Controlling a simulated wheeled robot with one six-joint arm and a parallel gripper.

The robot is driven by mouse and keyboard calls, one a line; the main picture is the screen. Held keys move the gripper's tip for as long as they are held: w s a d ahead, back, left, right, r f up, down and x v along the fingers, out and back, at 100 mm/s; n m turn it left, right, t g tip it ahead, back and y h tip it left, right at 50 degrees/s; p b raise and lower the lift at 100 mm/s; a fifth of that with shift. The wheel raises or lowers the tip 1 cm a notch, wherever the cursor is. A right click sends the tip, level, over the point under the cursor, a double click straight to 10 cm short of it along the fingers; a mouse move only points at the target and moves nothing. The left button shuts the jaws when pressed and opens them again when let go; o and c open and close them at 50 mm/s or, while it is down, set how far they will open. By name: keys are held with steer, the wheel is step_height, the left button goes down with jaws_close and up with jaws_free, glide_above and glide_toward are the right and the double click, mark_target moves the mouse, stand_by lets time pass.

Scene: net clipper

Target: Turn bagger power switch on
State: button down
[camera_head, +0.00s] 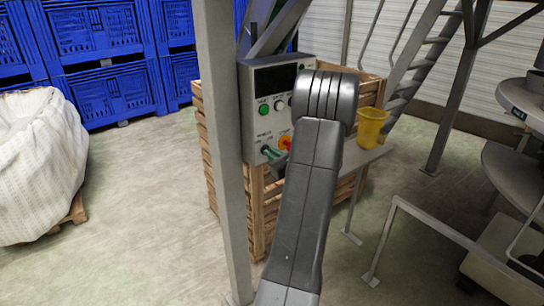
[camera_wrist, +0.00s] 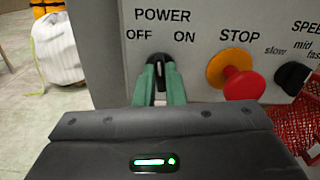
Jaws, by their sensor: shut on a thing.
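The grey control panel (camera_head: 251,105) stands left of my arm in the head view and fills the back of the wrist view. The black power switch (camera_wrist: 159,72) sits under the POWER label, with OFF at its left and ON at its right. My gripper (camera_wrist: 159,80) has its two green fingers on either side of the switch, shut on it. The switch's exact setting is hard to tell because the fingers cover its sides. In the head view my gripper (camera_head: 270,153) shows small at the panel's lower part, partly hidden by my arm.
The red STOP button (camera_wrist: 243,85) on its orange base is just right of my gripper. A black speed knob (camera_wrist: 292,77) is farther right. A grey post (camera_head: 222,150) stands left of the panel. A yellow bucket (camera_head: 371,128) is right of my arm.

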steer(key=m+p, duration=0.1)
steer(key=m, duration=0.4)
steer(key=m+p, duration=0.2)
steer(key=m, duration=0.3)
steer(key=shift+w+d, duration=0.1)
steer(key=shift+d, duration=0.1)
steer(key=shift+f+m, duration=0.1)
steer(key=shift+m, duration=0.3)
steer(key=c, duration=1.5)
jaws_free()
steer(key=b+v, duration=0.3)
steer(key=v, duration=1)
steer(key=shift+s+d, duration=0.25)
steer(key=shift+s, duration=0.1)
